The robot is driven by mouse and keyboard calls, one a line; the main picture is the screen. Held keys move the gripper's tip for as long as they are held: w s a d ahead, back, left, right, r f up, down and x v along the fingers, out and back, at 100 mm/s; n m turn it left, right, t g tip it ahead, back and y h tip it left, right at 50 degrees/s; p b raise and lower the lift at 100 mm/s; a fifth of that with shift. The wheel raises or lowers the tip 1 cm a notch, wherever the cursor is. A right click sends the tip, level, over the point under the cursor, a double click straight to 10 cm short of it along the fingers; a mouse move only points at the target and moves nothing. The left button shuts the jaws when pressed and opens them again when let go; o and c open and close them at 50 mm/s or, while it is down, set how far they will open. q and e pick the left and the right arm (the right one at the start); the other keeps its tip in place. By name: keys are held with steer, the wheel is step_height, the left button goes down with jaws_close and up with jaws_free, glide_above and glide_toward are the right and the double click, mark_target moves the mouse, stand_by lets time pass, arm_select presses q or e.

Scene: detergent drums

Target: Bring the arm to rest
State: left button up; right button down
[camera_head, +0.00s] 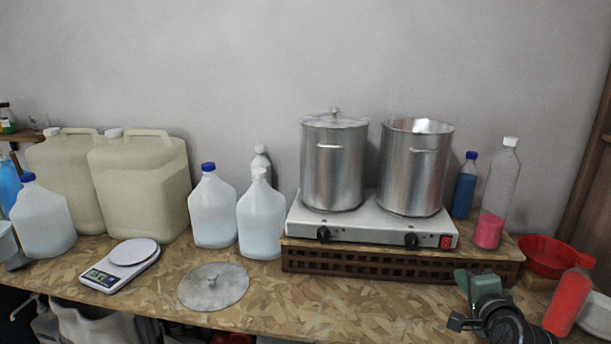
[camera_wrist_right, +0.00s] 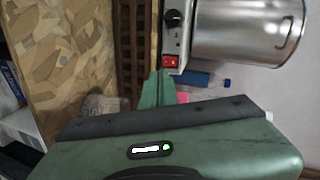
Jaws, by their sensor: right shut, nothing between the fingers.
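My right gripper (camera_head: 464,282) is green and shows at the lower right of the head view, above the table's front edge, in front of the wooden crate under the hotplate. In the right wrist view its fingers (camera_wrist_right: 158,90) are together with nothing between them. It touches no object that I can make out. My left gripper is not in view.
The hotplate (camera_head: 375,226) bears two steel pots (camera_head: 333,170) (camera_head: 408,170). A red bottle (camera_head: 568,300) and a red bowl (camera_head: 546,258) are right of my gripper. A pot lid (camera_head: 213,287) and a scale (camera_head: 120,267) lie left. The table front (camera_head: 330,308) is bare.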

steer(key=s+a+f+n+g+y, duration=0.1)
steer(key=s+a+f+n+g, duration=0.2)
steer(key=s+a+f+n, duration=0.4)
steer(key=s+a+f+n+g+y, duration=0.1)
steer(key=s+a+f+n+g, duration=0.3)
steer(key=s+f, duration=0.45)
steer(key=s+a+f+n+g+y, duration=0.15)
steer(key=s+a+f+n, duration=0.3)
steer(key=s, duration=0.45)
steer(key=s+a+f+n+g+h, duration=0.1)
steer(key=s+a+f+n+g, duration=0.3)
steer(key=s, duration=0.5)
step_height(320, 180, down, 27)
steer(key=s+d+b, duration=0.1)
steer(key=s+d+f, duration=0.1)
steer(key=s+f, duration=0.7)
steer(key=s+d+f+b, duration=0.1)
steer(key=s+d+f, duration=0.1)
steer(key=s+f, duration=0.7)
steer(key=shift+d+f+n+g+b, duration=0.2)
steer(key=shift+d+n+g+b, duration=0.1)
steer(key=shift+n+g, duration=0.15)
